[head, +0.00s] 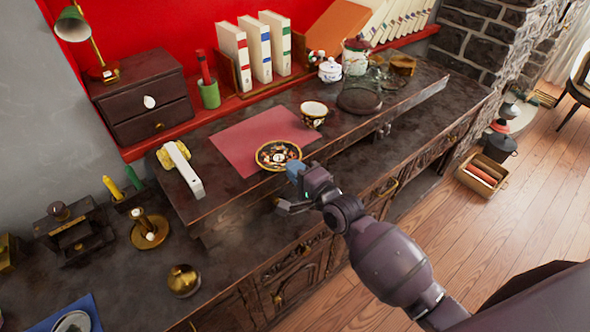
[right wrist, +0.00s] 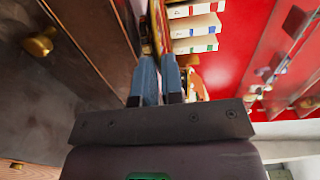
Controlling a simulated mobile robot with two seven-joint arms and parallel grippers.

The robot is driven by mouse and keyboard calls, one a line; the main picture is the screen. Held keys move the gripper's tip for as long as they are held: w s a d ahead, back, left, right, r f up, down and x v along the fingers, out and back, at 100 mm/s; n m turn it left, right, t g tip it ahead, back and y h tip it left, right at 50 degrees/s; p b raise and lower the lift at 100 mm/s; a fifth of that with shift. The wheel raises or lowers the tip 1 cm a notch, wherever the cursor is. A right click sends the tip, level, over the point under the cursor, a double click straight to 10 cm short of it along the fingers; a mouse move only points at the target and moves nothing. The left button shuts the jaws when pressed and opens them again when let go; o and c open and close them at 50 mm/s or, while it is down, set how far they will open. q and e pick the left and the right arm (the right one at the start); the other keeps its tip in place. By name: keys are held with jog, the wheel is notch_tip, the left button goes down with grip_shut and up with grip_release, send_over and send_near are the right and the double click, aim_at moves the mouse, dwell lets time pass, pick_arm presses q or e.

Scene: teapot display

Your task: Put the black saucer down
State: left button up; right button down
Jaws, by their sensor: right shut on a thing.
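The black saucer (head: 278,155), with a gold rim and a patterned middle, is in the head view at the front edge of the red mat (head: 240,140). My right gripper (head: 294,171) is shut on the saucer's near right edge. The saucer looks about level; I cannot tell whether it touches the mat or is held just above it. In the right wrist view the saucer (right wrist: 158,30) shows edge-on between the blue fingertips. My left gripper is not in view.
A patterned cup (head: 313,115) stands at the mat's right side, behind the saucer. A white and yellow object (head: 183,168) lies left of the mat. A dark round tray (head: 359,101) and jars stand to the right. Books (head: 257,50) stand behind.

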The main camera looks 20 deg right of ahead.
jog(key=shift+f, duration=0.25)
jog(key=c, duration=1.2)
grip_release()
jog(key=shift+c, duration=0.2)
jog(key=shift+r, duration=0.1)
